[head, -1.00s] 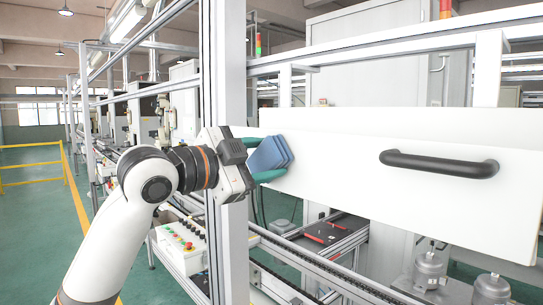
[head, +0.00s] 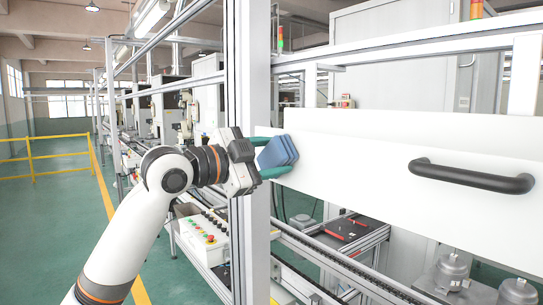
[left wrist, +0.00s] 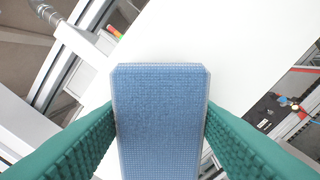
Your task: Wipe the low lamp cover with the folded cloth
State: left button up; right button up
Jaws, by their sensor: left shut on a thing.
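My left gripper (head: 271,157) has green fingers and is shut on the folded blue cloth (head: 280,151). The cloth stands out between the fingers, at the left end of a long white panel (head: 370,160). In the left wrist view the cloth (left wrist: 160,115) lies between the two green fingers (left wrist: 160,130), with the white panel (left wrist: 225,45) behind it. I cannot tell whether the cloth touches the panel. No separate part is clearly a lamp cover; the white panel may be it. My right gripper is not in view.
A black handle (head: 472,176) sticks out from the panel's right part. A metal post (head: 250,100) stands right behind my left wrist. A button box (head: 203,237) is below my arm. Metal cylinders (head: 452,272) stand at lower right. Green floor (head: 50,220) is clear at left.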

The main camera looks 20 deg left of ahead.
pick_arm(q)
jog(key=shift+f, duration=0.1)
jog(key=shift+s+a+f, duration=0.1)
jog(key=shift+s+a, duration=0.25)
jog(key=shift+s, duration=0.1)
jog(key=shift+b+v, duration=0.6)
jog(key=shift+v, duration=1.65)
jog(key=v, duration=0.3)
